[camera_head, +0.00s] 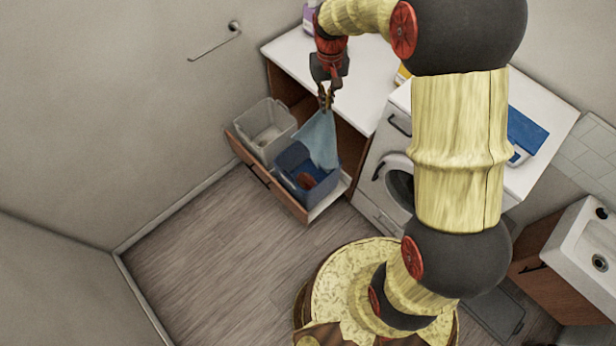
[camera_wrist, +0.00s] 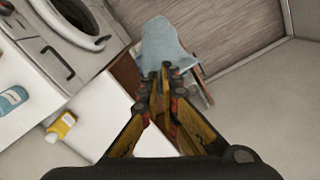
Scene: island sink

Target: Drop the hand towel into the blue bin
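The hand towel (camera_head: 320,136) is light blue and hangs from my gripper (camera_head: 327,97), which is shut on its top end. The towel hangs above and in front of the back right part of the blue bin (camera_head: 291,159), hiding part of its rim. Whether the towel's lower edge touches the bin is unclear. Something reddish-brown lies inside the bin. In the wrist view the towel (camera_wrist: 163,45) spreads beyond the fingertips of my gripper (camera_wrist: 165,75) and covers most of the bin.
A grey-white bin (camera_head: 262,132) stands beside the blue bin in the pulled-out drawer (camera_head: 262,178). A white countertop (camera_head: 352,85) is behind, with a washing machine (camera_head: 385,165) to the right. A yellow bottle (camera_wrist: 61,127) and a blue-labelled bottle (camera_wrist: 12,99) stand on top. Floor in front is clear.

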